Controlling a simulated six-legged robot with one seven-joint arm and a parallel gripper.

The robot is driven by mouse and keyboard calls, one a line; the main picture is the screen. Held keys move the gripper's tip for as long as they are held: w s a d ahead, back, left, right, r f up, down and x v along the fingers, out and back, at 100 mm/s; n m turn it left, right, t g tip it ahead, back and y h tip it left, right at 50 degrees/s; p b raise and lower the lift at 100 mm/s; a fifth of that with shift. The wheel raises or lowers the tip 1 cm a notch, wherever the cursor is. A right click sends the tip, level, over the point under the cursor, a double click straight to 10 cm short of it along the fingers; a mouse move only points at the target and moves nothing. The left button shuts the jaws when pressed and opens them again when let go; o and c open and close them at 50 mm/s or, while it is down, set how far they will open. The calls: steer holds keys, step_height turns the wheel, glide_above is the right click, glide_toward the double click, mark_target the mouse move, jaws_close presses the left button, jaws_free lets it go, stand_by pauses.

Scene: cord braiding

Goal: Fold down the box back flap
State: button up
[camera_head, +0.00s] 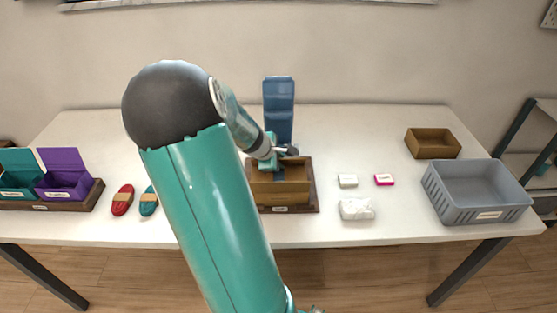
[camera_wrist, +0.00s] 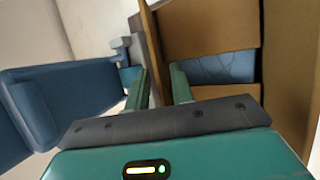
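The brown cardboard box (camera_head: 296,189) sits in a dark wooden tray at the middle of the table, with a label on its front. My gripper (camera_head: 276,157) is at the box's back edge, partly hidden by my arm. In the wrist view the two green fingers (camera_wrist: 160,80) stand apart, with a gap between them. A thin upright brown panel (camera_wrist: 152,35), which looks like the back flap, runs down toward that gap; I cannot tell whether the fingers touch it. Other brown flaps (camera_wrist: 210,25) lie partly over the opening, where a blue patterned item (camera_wrist: 222,67) shows.
A tall blue stand (camera_head: 278,105) rises close behind the box. To the right are small white and pink blocks (camera_head: 384,180), a white wrapped packet (camera_head: 357,208), a grey bin (camera_head: 480,192) and a brown tray (camera_head: 432,143). Teal and purple boxes (camera_head: 64,176) stand at the left.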

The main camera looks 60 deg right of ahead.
jaws_close()
steer(key=shift+s+a+f, duration=0.1)
steer(key=shift+a+f, duration=0.05)
steer(key=shift+f, duration=0.1)
steer(key=shift+s+a+h, duration=0.1)
steer(key=shift+h, duration=0.3)
steer(key=shift+t+h, duration=0.3)
steer(key=shift+o, duration=0.8)
jaws_free()
steer(key=shift+a+r, duration=0.1)
steer(key=shift+r, duration=0.1)
steer(key=v, duration=1.3)
steer(key=shift+a+r, duration=0.15)
steer(key=shift+r, duration=0.05)
